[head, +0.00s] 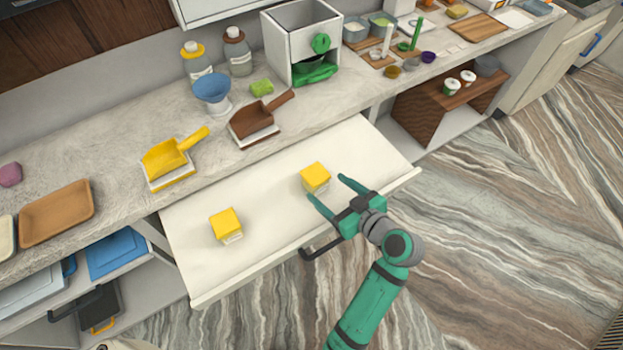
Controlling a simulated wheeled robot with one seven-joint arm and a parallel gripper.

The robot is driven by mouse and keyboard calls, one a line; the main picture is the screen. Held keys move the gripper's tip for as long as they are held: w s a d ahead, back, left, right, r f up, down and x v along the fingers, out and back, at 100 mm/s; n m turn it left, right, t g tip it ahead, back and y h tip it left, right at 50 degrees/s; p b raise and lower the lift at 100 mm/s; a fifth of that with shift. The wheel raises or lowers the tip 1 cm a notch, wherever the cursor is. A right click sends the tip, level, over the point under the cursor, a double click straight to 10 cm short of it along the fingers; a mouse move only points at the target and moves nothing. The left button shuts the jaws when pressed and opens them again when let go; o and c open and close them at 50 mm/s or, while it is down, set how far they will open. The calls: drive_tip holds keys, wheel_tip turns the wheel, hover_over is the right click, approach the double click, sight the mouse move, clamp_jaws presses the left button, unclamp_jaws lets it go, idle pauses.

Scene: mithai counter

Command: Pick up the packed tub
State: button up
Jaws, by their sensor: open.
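Two small tubs with yellow tops and pale lower sides stand apart in the pulled-out white drawer (270,225). One tub (315,177) is toward the middle right, the other tub (226,225) toward the left. I cannot tell from the picture which one is packed. My gripper (328,192) is open and empty, with its green fingers pointing up and left over the drawer. The right-hand tub is just beyond the fingertips and does not appear to be between them. My gripper's height above the drawer is hard to tell.
The drawer has a dark handle (321,246) below its front edge. On the counter (110,165) behind are a yellow scoop (165,158), a brown scoop (257,117), a blue bowl (211,87) and a white box (300,40). The drawer floor around the tubs is clear.

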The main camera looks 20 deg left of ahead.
sight(308, 173)
drive_tip(key=x, duration=1.1)
drive_tip(key=shift+a, duration=0.15)
drive_tip(key=c, duration=1.2)
drive_tip(key=shift+o, duration=0.2)
drive_tip(key=shift+r, duration=0.1)
